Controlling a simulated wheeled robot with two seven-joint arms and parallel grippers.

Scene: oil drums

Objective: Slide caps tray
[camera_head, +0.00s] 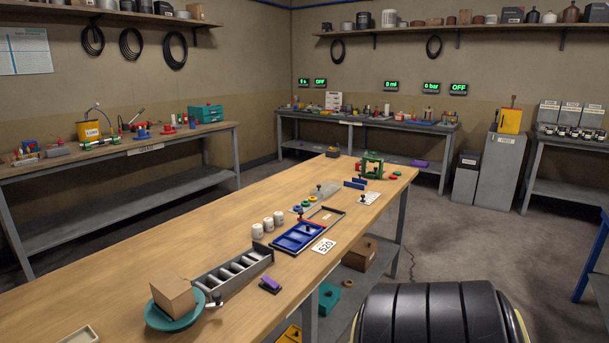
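A blue tray (299,238) with shallow compartments sits at the near end of a long dark rail frame (319,228) on the wooden workbench (190,252). The frame's far end (327,216) is free of the tray and shows a bare, wood-coloured floor with a reddish edge. I cannot make out any caps in the tray. Small green, red and yellow round pieces (308,203) lie just beyond the frame; I cannot tell whether they are caps. Neither of my grippers is in view.
Three white cups (268,224) stand left of the frame, and a white number card (324,246) lies to its right. Nearer are a grey slotted rack (233,274), a purple block (270,285) and a cardboard box (173,294) on a teal disc. The bench's left side is mostly clear.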

